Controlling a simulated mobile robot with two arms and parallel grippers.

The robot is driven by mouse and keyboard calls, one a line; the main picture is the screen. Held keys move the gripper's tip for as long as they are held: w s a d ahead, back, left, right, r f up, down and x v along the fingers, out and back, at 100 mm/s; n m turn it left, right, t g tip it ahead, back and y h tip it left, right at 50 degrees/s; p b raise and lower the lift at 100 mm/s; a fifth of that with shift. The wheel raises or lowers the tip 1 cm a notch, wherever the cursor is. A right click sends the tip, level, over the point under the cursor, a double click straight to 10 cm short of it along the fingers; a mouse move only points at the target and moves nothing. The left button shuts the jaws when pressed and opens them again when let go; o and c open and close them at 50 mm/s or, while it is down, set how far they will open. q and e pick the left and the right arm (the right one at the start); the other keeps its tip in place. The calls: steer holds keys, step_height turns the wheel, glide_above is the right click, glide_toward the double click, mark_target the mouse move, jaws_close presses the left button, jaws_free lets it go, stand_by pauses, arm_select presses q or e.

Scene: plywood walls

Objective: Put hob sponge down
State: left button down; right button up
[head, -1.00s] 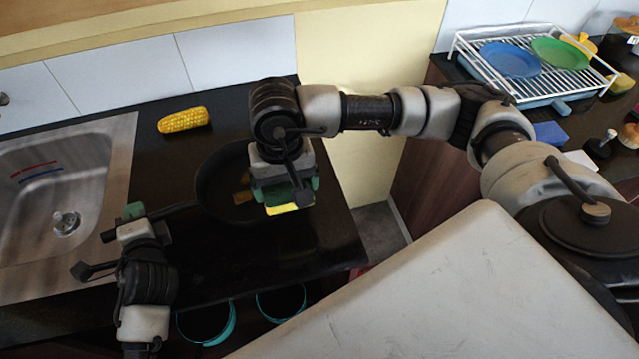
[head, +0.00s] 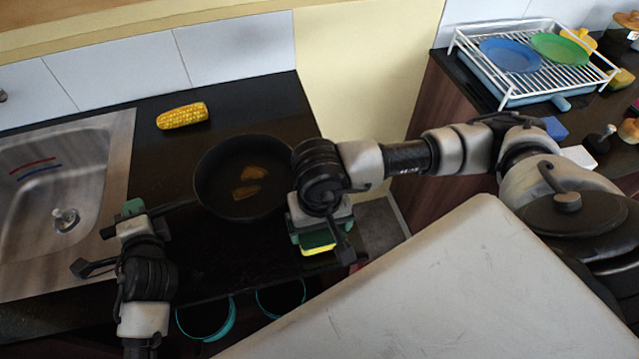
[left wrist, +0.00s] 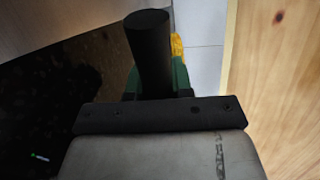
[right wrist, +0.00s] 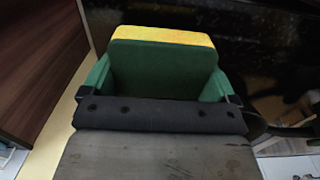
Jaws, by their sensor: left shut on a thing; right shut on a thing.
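The hob sponge (head: 318,246) is yellow and green. My right gripper (head: 316,232) is shut on it and holds it at the right edge of the black counter, just right of the pan. In the right wrist view the sponge (right wrist: 163,62) sits between the green fingers. A black frying pan (head: 238,205) with brown pieces in it is on the counter. My left gripper (head: 134,222) is shut on the pan's handle (head: 172,209). In the left wrist view the dark handle (left wrist: 150,50) stands between the green fingers. Whether the sponge touches the counter is hidden.
A steel sink (head: 66,190) is at the left and a corn cob (head: 182,116) lies behind the pan. A dish rack (head: 530,70) with a blue and a green plate stands on the counter at the right. A gap separates the two counters.

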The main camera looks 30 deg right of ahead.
steer(key=shift+f, duration=1.05)
steer(key=o, duration=0.6)
steer(key=shift+f, duration=0.1)
steer(key=shift+c, duration=0.2)
step_height(320, 180, up, 12)
steer(key=shift+r, duration=0.15)
steer(key=shift+r, duration=0.1)
step_height(320, 180, up, 6)
steer(key=shift+f, duration=0.1)
